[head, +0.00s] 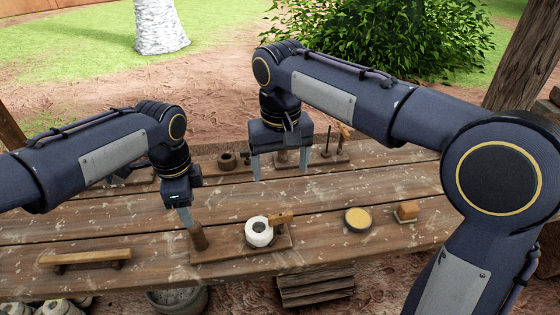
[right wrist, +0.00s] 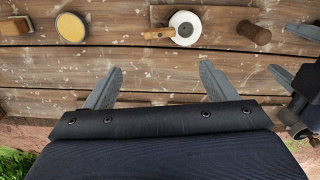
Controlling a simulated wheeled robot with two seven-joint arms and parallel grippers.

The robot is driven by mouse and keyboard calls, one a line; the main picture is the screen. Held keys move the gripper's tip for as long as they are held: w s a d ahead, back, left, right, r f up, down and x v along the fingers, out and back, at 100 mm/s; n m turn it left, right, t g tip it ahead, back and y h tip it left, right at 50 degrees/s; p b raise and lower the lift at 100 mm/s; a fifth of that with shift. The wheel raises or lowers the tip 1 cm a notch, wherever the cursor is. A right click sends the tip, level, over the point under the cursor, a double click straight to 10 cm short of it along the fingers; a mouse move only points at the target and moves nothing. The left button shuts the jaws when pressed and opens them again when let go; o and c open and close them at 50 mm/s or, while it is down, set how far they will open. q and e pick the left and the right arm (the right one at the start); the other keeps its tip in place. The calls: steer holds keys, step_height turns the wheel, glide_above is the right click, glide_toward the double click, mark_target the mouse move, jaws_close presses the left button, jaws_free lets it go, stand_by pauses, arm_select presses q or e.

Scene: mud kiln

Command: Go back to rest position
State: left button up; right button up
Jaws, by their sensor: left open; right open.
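My left gripper (head: 190,225) points down at the left of the table, beside a brown wooden cylinder (head: 201,239). In the right wrist view its grey fingers show at the right edge, apart from the cylinder (right wrist: 254,32). My right gripper (head: 280,172) is open and empty above the table's middle, beyond the white round pot (head: 257,238). In the right wrist view the spread fingers of my right gripper (right wrist: 160,82) have only bare planks between them.
The wooden table (head: 340,190) holds a board (head: 212,254) under the pot and cylinder. A yellow round dish (head: 357,218), a small wooden block (head: 407,211) and a wooden bar (head: 85,258) lie along the near side. Small dark pots and tools stand at the back.

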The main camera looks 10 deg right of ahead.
arm_select(q)
steer(key=shift+r, duration=0.3)
steer(key=s+a+r+n+t+h+p, duration=0.15)
steer(key=s+a+r+n, duration=0.25)
steer(key=s+a+n, duration=0.5)
arm_select(e)
steer(key=s+d+t+y, duration=0.2)
steer(key=s+d+y, duration=0.1)
steer(key=s+d, duration=0.65)
arm_select(q)
steer(key=s+a+f+n+t+h, duration=0.1)
steer(key=s+f+n+t+h, duration=0.1)
steer(key=s+n, duration=0.8)
steer(key=shift+s+a+f+n+t+p, duration=0.3)
steer(key=shift+s+f+t+p, duration=0.2)
steer(key=shift+s+t, duration=0.65)
arm_select(e)
steer(key=s+d+f+m+t, duration=0.1)
steer(key=s+f+m+t, duration=0.1)
steer(key=s+f, duration=0.4)
steer(key=s+t, duration=0.1)
steer(key=s, duration=0.4)
steer(key=shift+s+t+y, duration=0.3)
steer(key=shift+s+y, duration=0.1)
